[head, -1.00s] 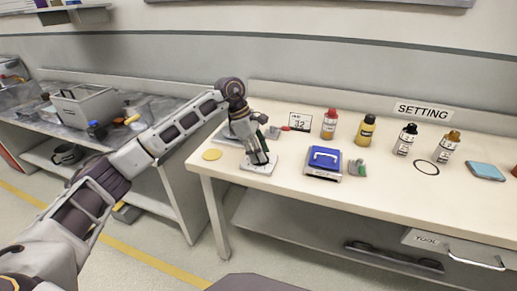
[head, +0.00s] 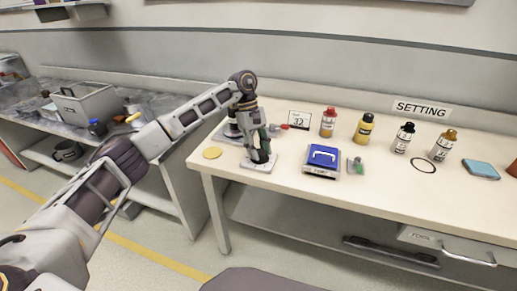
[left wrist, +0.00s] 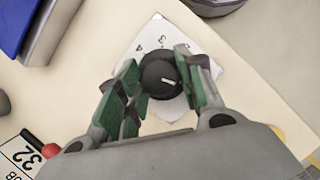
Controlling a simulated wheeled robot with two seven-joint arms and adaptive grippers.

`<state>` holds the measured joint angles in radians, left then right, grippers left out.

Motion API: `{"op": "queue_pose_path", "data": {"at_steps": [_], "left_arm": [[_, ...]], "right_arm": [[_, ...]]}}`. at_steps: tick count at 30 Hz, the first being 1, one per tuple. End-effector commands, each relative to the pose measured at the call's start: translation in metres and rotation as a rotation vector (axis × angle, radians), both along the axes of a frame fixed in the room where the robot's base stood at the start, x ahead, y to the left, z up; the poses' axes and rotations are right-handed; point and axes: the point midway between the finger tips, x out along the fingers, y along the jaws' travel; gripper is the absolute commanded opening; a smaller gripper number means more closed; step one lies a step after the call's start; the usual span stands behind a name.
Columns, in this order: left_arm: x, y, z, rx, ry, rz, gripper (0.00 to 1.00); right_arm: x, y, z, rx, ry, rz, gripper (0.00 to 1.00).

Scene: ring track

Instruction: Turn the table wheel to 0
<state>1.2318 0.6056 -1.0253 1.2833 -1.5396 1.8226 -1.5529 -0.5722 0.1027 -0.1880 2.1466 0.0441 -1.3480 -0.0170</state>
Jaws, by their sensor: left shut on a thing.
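The table wheel is a small black knob (left wrist: 157,76) with a white pointer line, on a white dial plate (left wrist: 202,60) with printed marks. A 3 is readable near the plate's upper edge; other marks are partly hidden by the fingers. In the head view the plate (head: 246,166) lies near the table's left front, with the knob hidden by the gripper. My left gripper (head: 260,158) points down over it. In the left wrist view its green-padded fingers (left wrist: 162,84) are on both sides of the knob, shut on it. My right gripper is not in view.
A blue-topped scale (head: 322,160) and a small grey-green item (head: 356,166) stand right of the dial. A yellow disc (head: 212,153) lies left. A card reading 32 (head: 299,120) and several bottles stand behind. A black ring (head: 423,165) lies to the right.

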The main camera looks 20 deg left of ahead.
Motion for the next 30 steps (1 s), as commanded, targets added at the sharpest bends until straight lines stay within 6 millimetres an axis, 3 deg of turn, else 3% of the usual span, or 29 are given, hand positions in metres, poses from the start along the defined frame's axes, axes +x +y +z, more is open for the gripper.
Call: {"op": "queue_pose_path", "data": {"at_steps": [12, 27, 28, 30], "left_arm": [[0.0014, -0.0001, 0.0010, 0.000, -0.003, -0.177, 0.13], [0.0013, -0.0004, 0.0007, 0.000, -0.003, -0.197, 0.13], [0.0013, -0.0005, 0.0007, 0.000, -0.003, -0.197, 0.39], [0.0012, -0.0004, 0.0006, 0.000, -0.002, -0.197, 0.48]], "right_arm": [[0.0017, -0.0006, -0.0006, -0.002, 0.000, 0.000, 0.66], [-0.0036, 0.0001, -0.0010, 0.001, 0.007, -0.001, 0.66], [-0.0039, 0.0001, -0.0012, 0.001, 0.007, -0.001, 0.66], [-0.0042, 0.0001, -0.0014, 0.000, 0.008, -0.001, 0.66]]}}
